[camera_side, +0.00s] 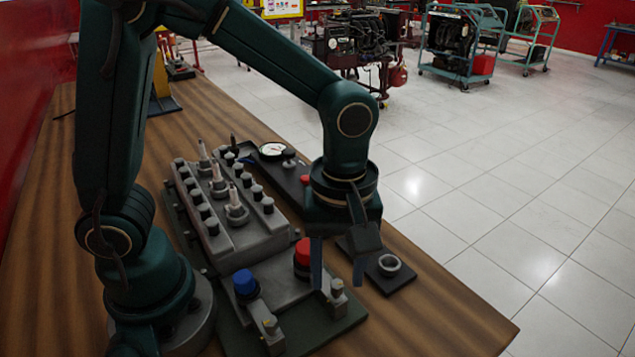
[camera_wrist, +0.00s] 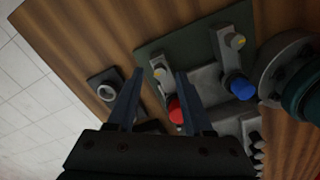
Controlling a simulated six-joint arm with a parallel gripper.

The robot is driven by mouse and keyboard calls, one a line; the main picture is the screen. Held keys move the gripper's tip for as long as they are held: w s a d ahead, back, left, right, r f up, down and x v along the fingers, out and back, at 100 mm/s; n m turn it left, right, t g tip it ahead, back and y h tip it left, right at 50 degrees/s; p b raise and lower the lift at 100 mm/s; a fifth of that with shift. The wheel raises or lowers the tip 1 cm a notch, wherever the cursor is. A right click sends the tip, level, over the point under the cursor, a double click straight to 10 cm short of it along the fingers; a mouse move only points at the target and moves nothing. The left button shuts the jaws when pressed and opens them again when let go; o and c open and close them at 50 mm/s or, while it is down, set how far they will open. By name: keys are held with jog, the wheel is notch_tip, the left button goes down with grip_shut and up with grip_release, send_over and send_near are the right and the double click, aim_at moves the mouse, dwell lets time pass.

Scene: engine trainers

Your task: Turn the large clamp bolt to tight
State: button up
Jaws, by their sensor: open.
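My gripper (camera_side: 338,284) is open and points down over the front right of the dark fixture plate. In the wrist view its fingertips (camera_wrist: 159,74) lie on either side of a grey clamp bolt (camera_wrist: 159,73) with a yellowish mark on top. That bolt (camera_side: 337,288) also shows between the fingers in the side view. I see no contact, and cannot tell the exact height gap. I cannot tell which bolt is the large one.
A red cap (camera_side: 303,256) stands just behind the bolt, close to my fingers. A grey engine head (camera_side: 238,238) with several studs lies behind. A ring on a dark tray (camera_side: 400,281) is at the right. Bare wooden table (camera_side: 425,328) lies at the front right.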

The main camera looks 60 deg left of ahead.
jog(key=shift+f, duration=0.55)
jog(key=shift+c, duration=0.3)
grip_shut()
